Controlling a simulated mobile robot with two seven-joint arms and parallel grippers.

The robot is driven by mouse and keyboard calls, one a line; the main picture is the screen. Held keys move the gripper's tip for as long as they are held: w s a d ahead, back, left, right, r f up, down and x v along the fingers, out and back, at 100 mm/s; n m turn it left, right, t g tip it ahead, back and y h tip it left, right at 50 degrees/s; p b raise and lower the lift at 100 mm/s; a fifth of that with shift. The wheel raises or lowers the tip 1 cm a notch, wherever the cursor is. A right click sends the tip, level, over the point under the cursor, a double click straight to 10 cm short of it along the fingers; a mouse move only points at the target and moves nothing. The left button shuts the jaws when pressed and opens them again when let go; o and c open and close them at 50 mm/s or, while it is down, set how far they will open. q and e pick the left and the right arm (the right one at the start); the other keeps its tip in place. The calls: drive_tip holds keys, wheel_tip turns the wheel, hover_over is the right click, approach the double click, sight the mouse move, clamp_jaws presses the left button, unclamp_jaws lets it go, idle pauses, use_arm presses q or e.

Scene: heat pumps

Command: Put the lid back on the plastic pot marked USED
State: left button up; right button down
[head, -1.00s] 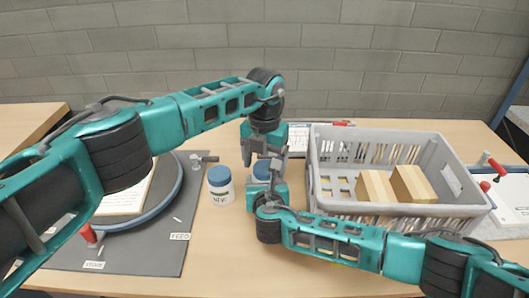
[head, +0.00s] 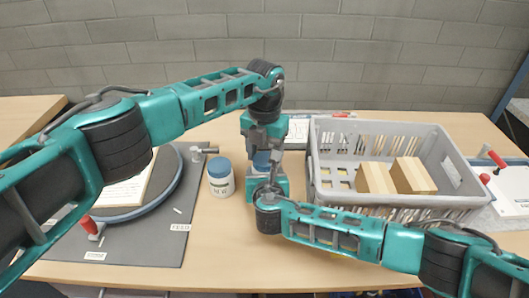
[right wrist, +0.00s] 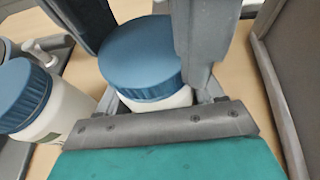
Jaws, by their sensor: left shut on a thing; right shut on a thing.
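A white pot (right wrist: 155,102) with a blue lid (right wrist: 145,55) on top stands between my grippers. Its label is hidden, so I cannot read its marking. My right gripper (head: 268,188) is shut on the pot's body from the front. My left gripper (head: 263,155) points down from above and is shut on the blue lid, with its fingers at the lid's sides in the right wrist view. The lid looks level over the pot's mouth; I cannot tell how tightly it sits. A second lidded white pot (head: 221,180), seemingly marked NEW, stands to the left, apart from the grippers.
A grey crate (head: 400,208) with wooden blocks (head: 393,177) stands close on the right. A grey mat (head: 150,242) with a round blue-rimmed stand (head: 165,195) lies on the left. Bare table (head: 215,240) shows in front of the second pot.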

use_arm(q)
drive_tip(key=shift+m, duration=0.6)
drive_tip(key=o, duration=1.2)
drive_tip(key=shift+o, duration=0.2)
drive_tip(key=shift+r, duration=0.1)
wheel_tip(320, 180, up, 12)
use_arm(e)
drive_tip(key=shift+c, duration=0.3)
unclamp_jaws()
